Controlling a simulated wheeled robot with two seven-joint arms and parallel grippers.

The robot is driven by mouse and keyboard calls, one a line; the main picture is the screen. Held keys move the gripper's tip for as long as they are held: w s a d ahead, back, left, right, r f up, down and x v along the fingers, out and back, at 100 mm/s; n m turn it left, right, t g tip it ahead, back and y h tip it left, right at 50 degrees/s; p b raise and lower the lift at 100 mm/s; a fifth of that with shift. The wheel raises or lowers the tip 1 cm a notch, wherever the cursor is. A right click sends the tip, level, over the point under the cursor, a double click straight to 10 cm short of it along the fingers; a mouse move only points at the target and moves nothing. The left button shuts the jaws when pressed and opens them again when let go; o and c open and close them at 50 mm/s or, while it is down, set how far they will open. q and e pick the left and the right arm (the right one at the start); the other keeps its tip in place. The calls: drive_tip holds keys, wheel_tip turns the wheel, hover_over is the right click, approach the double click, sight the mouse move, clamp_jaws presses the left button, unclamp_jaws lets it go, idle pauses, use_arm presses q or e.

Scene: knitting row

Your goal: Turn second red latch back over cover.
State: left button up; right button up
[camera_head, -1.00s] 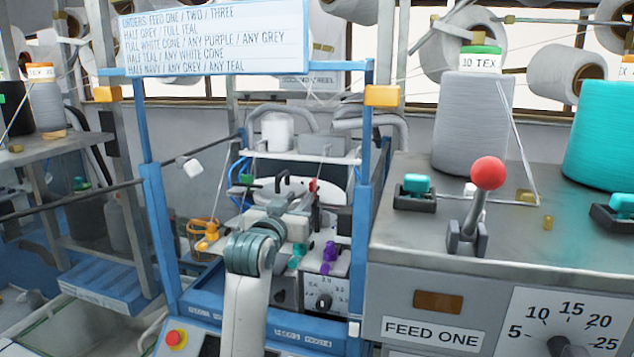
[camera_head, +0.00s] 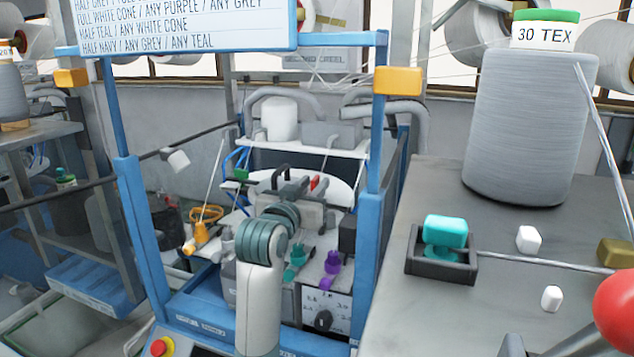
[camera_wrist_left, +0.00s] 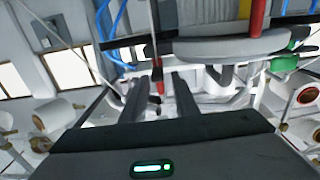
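A red latch (camera_head: 315,183) shows small on the white-and-grey cover (camera_head: 325,192) of the machine inside the blue frame. In the left wrist view a red bar (camera_wrist_left: 257,18) stands at the top over a grey rounded part, and a thin dark piece with a red end (camera_wrist_left: 158,84) lies in line with the gap between my fingers. I cannot tell which latch is the second. My left gripper (camera_head: 292,188) is at the machine, partly hidden by my own wrist. In the wrist view its dark fingers (camera_wrist_left: 159,88) are apart.
Blue posts (camera_head: 371,190) flank the machine. A grey cabinet top (camera_head: 440,290) at right carries a teal switch (camera_head: 446,232), a grey cone (camera_head: 530,130) and a red lever ball (camera_head: 615,308). Orange (camera_head: 200,237), teal (camera_head: 297,256) and purple (camera_head: 332,263) parts sit near my wrist.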

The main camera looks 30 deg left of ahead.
use_arm(q)
drive_tip(key=shift+s+r, duration=0.1)
drive_tip(key=shift+s, duration=0.05)
clamp_jaws()
use_arm(e)
drive_tip(key=shift+s, duration=0.3)
